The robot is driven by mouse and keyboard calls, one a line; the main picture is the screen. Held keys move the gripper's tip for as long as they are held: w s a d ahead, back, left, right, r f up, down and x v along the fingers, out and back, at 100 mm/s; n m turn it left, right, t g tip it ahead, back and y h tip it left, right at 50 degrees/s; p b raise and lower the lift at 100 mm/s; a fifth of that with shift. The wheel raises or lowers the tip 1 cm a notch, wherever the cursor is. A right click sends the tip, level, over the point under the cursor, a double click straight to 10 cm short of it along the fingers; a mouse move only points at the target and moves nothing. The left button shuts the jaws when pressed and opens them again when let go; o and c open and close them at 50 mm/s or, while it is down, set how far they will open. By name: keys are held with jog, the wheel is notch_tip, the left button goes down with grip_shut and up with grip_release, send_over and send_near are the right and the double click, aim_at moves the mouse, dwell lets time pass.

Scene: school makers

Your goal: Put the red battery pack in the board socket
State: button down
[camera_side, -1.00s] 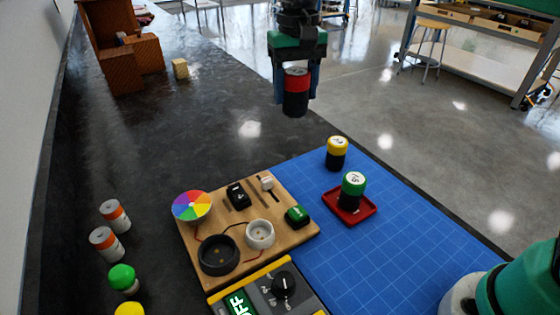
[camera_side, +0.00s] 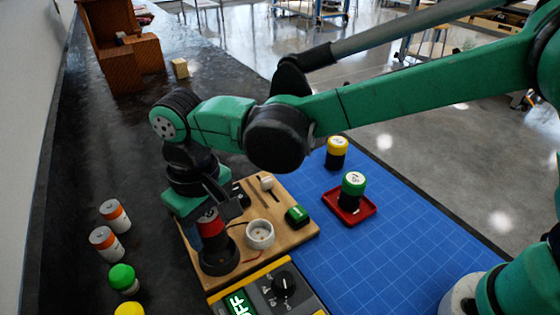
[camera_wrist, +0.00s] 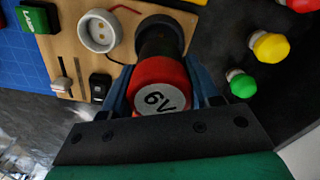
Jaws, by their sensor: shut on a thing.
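The red battery pack (camera_side: 209,224) has a red upper part, a black lower part and a "6V" top (camera_wrist: 160,99). My gripper (camera_side: 212,213) is shut on it, with a blue finger on each side in the wrist view (camera_wrist: 163,88). The pack is roughly upright over the black round socket (camera_side: 219,264) of the wooden board (camera_side: 290,235). Its lower end overlaps the socket; I cannot tell how deep it sits. The pack hides much of the socket's inside. A smaller white socket (camera_side: 260,235) beside it is empty.
A green lamp block (camera_side: 297,215), switch and slider share the board. A yellow meter (camera_side: 265,290) stands in front. Several cells stand at left, including a green-topped one (camera_side: 123,278). A green-topped pack (camera_side: 352,190) sits on a red tray (camera_side: 368,207); a yellow-topped one (camera_side: 336,152) stands behind.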

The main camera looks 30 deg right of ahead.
aim_at(214, 239)
jog(key=shift+f, duration=1.2)
jog(key=shift+f, duration=0.6)
dwell(0.5)
jog(key=shift+c, duration=2.4)
grip_release()
jog(key=shift+r, duration=5.5)
jog(key=shift+d, duration=0.1)
